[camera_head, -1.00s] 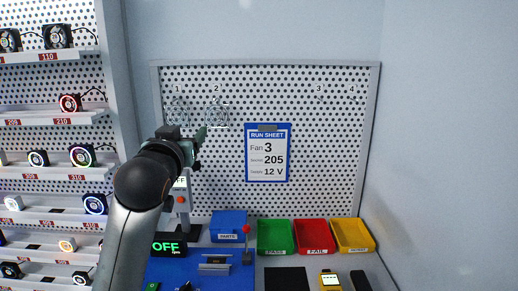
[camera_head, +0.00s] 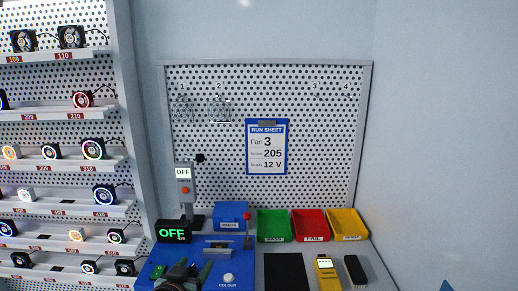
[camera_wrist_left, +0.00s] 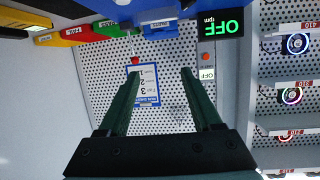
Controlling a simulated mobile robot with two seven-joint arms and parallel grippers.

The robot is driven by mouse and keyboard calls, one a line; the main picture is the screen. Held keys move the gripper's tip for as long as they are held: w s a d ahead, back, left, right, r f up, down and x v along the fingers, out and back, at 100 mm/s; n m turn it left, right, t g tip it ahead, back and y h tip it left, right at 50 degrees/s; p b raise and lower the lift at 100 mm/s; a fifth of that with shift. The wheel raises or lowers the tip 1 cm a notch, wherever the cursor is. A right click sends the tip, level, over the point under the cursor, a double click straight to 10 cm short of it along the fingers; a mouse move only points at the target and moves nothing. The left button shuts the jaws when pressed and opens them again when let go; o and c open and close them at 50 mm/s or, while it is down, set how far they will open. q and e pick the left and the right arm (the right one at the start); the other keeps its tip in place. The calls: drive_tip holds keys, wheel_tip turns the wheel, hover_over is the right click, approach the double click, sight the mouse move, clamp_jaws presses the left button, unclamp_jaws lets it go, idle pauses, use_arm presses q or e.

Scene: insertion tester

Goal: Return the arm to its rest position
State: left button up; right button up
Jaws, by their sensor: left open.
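My left gripper (camera_head: 186,270) shows at the bottom edge of the head view, low over the front of the blue tester base (camera_head: 160,262). In the left wrist view its two dark green fingers (camera_wrist_left: 158,76) stand wide apart with nothing between them. That view is upside down and faces the pegboard and run sheet (camera_wrist_left: 148,88). Most of the left arm is below the head view. My right gripper is not in view.
Blue, green (camera_head: 273,224), red (camera_head: 311,224) and yellow (camera_head: 347,223) bins stand along the back. A black mat (camera_head: 285,271), yellow meter (camera_head: 327,272) and black device (camera_head: 355,269) lie at right. Shelves of fans (camera_head: 60,152) stand at left. Space before the pegboard (camera_head: 320,140) is clear.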

use_arm(q)
drive_tip(key=s+a+f+g+h, duration=0.1)
drive_tip(key=s+f+g, duration=0.4)
drive_tip(key=s+f, duration=2.1)
drive_tip(key=s, duration=0.3)
drive_tip(key=shift+s+a+f, duration=0.25)
drive_tip(key=shift+a+f, duration=0.05)
drive_tip(key=shift+c, duration=0.3)
